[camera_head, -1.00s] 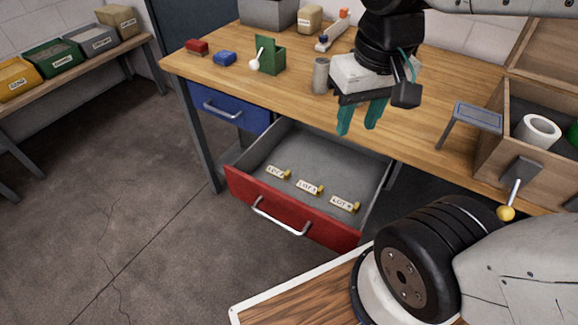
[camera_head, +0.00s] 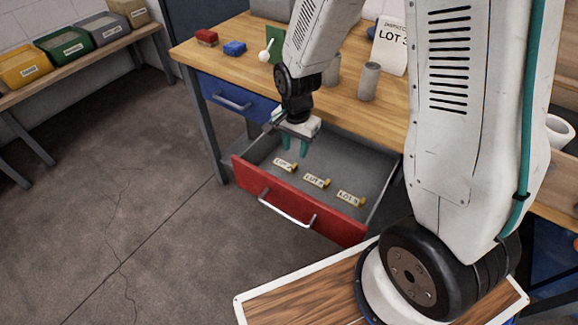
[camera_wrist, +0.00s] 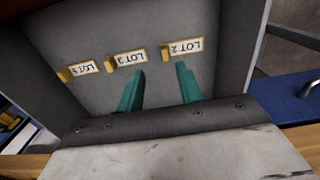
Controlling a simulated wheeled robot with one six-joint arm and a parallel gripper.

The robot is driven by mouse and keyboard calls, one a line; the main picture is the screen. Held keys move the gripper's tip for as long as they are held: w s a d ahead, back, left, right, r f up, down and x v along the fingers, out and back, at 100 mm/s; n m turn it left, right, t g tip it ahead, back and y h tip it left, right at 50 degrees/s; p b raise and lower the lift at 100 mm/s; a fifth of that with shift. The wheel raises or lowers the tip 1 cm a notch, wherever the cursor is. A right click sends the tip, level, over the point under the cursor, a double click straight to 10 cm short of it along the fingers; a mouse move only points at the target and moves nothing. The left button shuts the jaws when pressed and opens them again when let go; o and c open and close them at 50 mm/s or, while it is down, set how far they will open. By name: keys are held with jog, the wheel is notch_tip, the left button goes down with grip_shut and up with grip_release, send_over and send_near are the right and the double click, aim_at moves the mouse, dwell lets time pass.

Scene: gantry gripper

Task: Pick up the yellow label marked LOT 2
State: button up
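The LOT 2 label (camera_head: 284,165) (camera_wrist: 184,49) is a white card with a yellow edge and a yellow tab. It lies in the open red drawer (camera_head: 298,203), leftmost of three in the head view and rightmost, upside down, in the wrist view. My gripper (camera_head: 295,148) (camera_wrist: 160,70) has teal fingers, apart and empty, above the drawer near this label. In the wrist view the label sits just beyond the right fingertip. I see no contact.
The LOT 3 label (camera_head: 317,181) (camera_wrist: 126,60) and a third label (camera_head: 351,199) (camera_wrist: 80,70) lie beside it. Drawer walls surround them. A workbench (camera_head: 345,112) stands behind, with grey cylinders (camera_head: 369,82) and a sheet (camera_head: 391,48) whose text is partly hidden by my arm.

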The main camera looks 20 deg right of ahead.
aim_at(294, 165)
notch_tip(294, 165, down, 4)
jog(key=shift+w+r, duration=0.15)
jog(key=shift+w+d+f, duration=0.1)
jog(key=shift+w+f, duration=0.05)
jog(key=shift+f, duration=0.7)
jog(key=shift+w+d+f, duration=0.1)
jog(key=shift+w+f, duration=0.05)
jog(key=shift+f, duration=0.75)
jog(key=shift+w+f, duration=0.15)
jog(key=shift+f, duration=0.7)
grip_shut()
